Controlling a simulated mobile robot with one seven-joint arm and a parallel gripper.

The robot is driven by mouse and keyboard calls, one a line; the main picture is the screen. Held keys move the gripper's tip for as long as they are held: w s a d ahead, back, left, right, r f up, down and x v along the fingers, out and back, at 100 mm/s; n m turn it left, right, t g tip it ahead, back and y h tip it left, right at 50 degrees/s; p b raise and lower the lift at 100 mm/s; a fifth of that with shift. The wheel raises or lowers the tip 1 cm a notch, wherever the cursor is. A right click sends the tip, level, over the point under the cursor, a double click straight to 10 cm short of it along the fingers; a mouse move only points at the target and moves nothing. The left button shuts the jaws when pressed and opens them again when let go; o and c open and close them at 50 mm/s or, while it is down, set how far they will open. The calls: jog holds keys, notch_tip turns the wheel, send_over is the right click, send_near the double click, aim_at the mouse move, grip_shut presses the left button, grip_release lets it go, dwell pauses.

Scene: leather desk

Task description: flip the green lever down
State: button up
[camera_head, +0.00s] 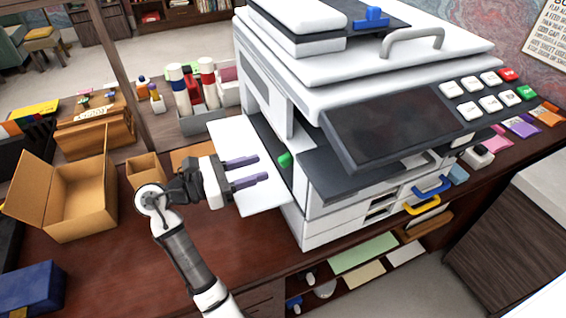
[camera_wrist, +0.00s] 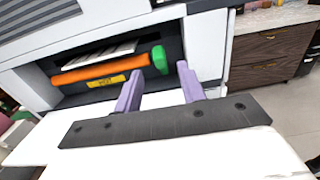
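The green lever (camera_head: 285,160) sits in an opening on the left side of the white printer (camera_head: 300,100). In the wrist view the green lever (camera_wrist: 160,59) is at the right end of an orange roller (camera_wrist: 100,69), inside the dark recess. My gripper (camera_head: 263,168) is open, its two purple fingers apart with nothing between them. It points at the recess, over the white side panel (camera_head: 230,135), with a small gap to the lever. In the wrist view my gripper's fingertips (camera_wrist: 157,76) lie just in front of the lever, close to its right side and below.
An open cardboard box (camera_head: 65,200) stands on the desk at left. A pen holder (camera_head: 200,120) with markers is behind the panel. The printer's dark screen (camera_head: 390,125) juts out at right. A yellow label (camera_wrist: 107,81) is below the roller.

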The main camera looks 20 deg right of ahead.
aim_at(285, 157)
jog(key=d+b, duration=0.2)
jog(key=d, duration=0.1)
jog(key=d+b, duration=0.1)
jog(key=d, duration=0.3)
jog(key=shift+w+f+b, duration=0.2)
jog(key=shift+b, duration=0.2)
jog(key=shift+d+r, duration=0.2)
jog(key=shift+d, duration=0.3)
grip_shut()
